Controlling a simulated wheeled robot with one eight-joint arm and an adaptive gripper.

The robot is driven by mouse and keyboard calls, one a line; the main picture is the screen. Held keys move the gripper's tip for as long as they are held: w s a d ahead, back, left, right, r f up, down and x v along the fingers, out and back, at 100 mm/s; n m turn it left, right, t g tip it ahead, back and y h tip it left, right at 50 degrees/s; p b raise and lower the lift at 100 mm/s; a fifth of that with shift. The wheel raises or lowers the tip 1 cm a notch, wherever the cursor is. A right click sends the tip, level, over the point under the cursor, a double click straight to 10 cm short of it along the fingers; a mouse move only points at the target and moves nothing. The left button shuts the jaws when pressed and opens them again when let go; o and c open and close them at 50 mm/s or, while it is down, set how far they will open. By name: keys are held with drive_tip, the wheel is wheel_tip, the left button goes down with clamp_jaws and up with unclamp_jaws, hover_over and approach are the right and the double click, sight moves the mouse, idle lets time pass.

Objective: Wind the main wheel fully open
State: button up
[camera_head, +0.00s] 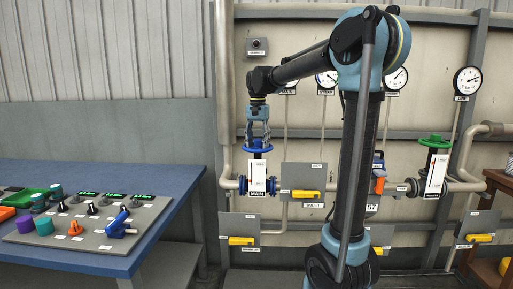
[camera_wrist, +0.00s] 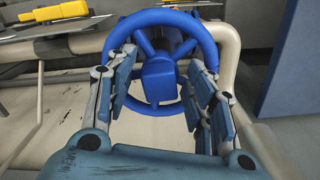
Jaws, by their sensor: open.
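The main wheel (camera_head: 257,146) is a blue handwheel on a valve labelled MAIN, mounted on the pipe left of my arm. In the wrist view the blue wheel (camera_wrist: 163,15) shows its rim, spokes and hub ahead of my gripper. My gripper (camera_head: 257,136) points down just above the wheel. In the wrist view my gripper (camera_wrist: 163,80) is open, with one finger on each side of the hub. The fingertips are near or over the rim; I cannot tell whether they touch it. A white scale plate (camera_head: 258,174) stands on the valve below the wheel.
A green handwheel (camera_head: 436,141) is on another valve at right. Yellow-handled boxes (camera_head: 306,194) and gauges (camera_head: 467,80) line the wall. A blue table (camera_head: 170,172) with a control panel (camera_head: 90,225) stands at left. A pipe (camera_wrist: 226,40) curves close beside the wheel.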

drive_tip(key=m, duration=0.5)
drive_tip(key=shift+m, duration=3.3)
drive_tip(key=c, duration=0.9)
drive_tip(key=n, duration=0.6)
drive_tip(key=shift+n, duration=0.3)
drive_tip(key=n, duration=1.1)
drive_tip(key=shift+n, duration=1.3)
